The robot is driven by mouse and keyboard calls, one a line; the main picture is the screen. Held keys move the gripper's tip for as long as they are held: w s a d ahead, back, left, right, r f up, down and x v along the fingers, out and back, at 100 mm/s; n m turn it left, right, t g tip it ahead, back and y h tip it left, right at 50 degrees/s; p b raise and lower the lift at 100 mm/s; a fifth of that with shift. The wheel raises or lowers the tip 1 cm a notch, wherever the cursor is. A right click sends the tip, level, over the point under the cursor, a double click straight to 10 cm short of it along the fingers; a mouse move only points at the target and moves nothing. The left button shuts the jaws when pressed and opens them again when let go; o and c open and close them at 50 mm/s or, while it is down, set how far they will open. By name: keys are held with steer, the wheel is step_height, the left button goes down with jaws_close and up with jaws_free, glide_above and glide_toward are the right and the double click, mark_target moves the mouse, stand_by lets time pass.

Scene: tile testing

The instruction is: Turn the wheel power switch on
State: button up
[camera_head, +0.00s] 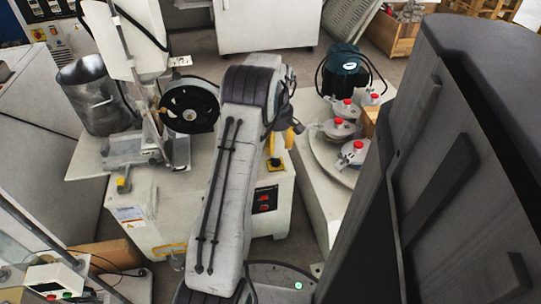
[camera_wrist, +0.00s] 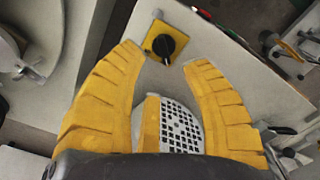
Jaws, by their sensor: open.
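A black rotary switch (camera_wrist: 164,46) on a yellow square plate sits on the pale machine top, just beyond my fingertips in the wrist view. In the head view its yellow plate (camera_head: 277,164) shows beside my arm, near the top front edge of the white machine. My gripper (camera_wrist: 168,58) is open, with its two yellow fingers spread and nothing between the tips. The fingers appear apart from the knob. In the head view my gripper (camera_head: 291,138) is mostly hidden by my arm. A black panel with red switches (camera_head: 264,199) is on the machine's front.
The black wheel (camera_head: 189,108) and a metal bucket (camera_head: 97,97) stand to the left. To the right, a bench (camera_head: 316,196) holds several red-topped pieces (camera_head: 339,128) and a dark green machine (camera_head: 344,70). A round perforated grey part (camera_wrist: 180,127) shows below the fingers.

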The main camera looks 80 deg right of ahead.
mark_target(276, 161)
steer(key=shift+f+b, duration=1.15)
steer(key=shift+f, duration=1.95)
steer(key=shift+c, duration=0.2)
jaws_close()
